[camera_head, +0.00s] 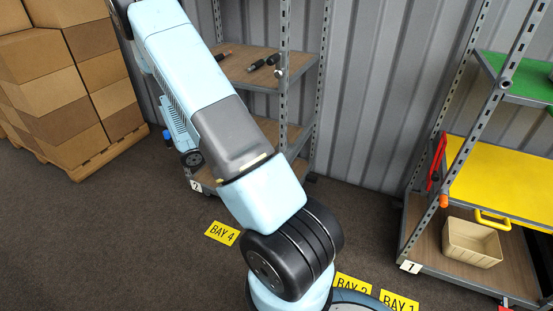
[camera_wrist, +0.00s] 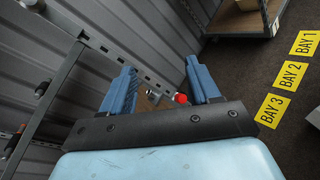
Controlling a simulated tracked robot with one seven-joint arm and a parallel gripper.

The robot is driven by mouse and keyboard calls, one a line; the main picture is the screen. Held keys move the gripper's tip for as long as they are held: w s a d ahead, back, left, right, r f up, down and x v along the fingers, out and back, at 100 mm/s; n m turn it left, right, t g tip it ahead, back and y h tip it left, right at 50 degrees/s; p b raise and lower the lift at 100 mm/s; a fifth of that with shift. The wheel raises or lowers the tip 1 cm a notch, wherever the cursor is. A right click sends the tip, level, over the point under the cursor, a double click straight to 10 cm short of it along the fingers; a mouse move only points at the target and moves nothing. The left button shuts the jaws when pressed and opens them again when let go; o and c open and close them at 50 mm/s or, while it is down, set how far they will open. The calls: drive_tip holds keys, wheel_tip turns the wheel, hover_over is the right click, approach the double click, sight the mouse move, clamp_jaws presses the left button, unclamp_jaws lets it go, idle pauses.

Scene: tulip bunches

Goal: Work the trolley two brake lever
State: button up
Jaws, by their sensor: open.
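Trolley two (camera_head: 283,100), a grey perforated-post rack with brown shelves and a "2" label (camera_head: 195,187), stands behind my arm against the wall. A small metal fitting (camera_head: 279,73) sits on its front post. In the wrist view, a perforated grey bar (camera_wrist: 106,49) runs toward my gripper (camera_wrist: 159,68). My gripper is open, its blue fingers apart. A metal piece (camera_wrist: 153,97) and a red knob (camera_wrist: 181,98) show between the fingers, partly hidden by the gripper body; I cannot tell whether these are the brake lever or whether the fingers touch them.
Trolley one (camera_head: 411,267) stands at the right with a yellow shelf (camera_head: 495,180) and a beige bin (camera_head: 471,242). Stacked cartons (camera_head: 70,75) stand on a pallet at the left. Dark tools (camera_head: 262,62) lie on trolley two's upper shelf. The floor at front left is clear.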

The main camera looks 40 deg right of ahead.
drive_tip(key=w+d+f+n+t+h, duration=0.15)
drive_tip(key=f+n+t, duration=0.3)
drive_tip(key=f, duration=0.55)
drive_tip(key=w+d+f+n+t+h, duration=0.15)
drive_tip(key=f+n+t, duration=0.35)
drive_tip(key=f, duration=0.5)
drive_tip(key=shift+n+g+y, duration=0.35)
drive_tip(key=shift+g+y, duration=0.15)
drive_tip(key=shift+g, duration=0.15)
drive_tip(key=x, duration=0.9)
drive_tip(key=s+x, duration=0.1)
drive_tip(key=x, duration=0.3)
drive_tip(key=shift+w+d+f, duration=0.15)
drive_tip(key=shift+d+f, duration=0.1)
drive_tip(key=shift+d, duration=0.2)
drive_tip(key=shift+c, duration=0.3)
